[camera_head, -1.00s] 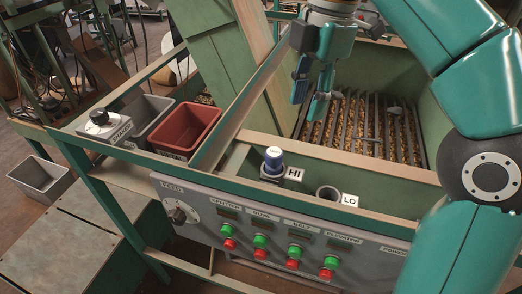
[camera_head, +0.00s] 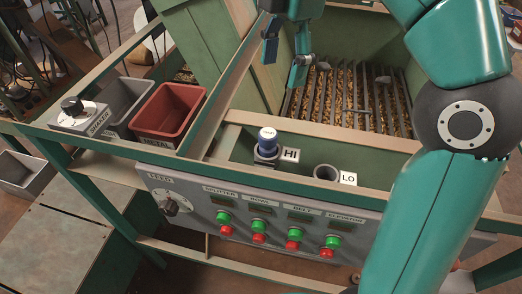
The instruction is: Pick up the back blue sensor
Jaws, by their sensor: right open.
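My right gripper (camera_head: 284,66) is open and empty, pointing down above the hopper, behind and higher than the sensor in the picture. Its two fingers are apart and do not touch the sensor. My left gripper is not in view.
An empty round holder (camera_head: 326,174) labelled LO sits right of the sensor. A grate (camera_head: 350,112) covers nuts behind the ledge. A red bin (camera_head: 168,112) and a grey bin (camera_head: 117,103) stand left. The control panel (camera_head: 190,224) is in front.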

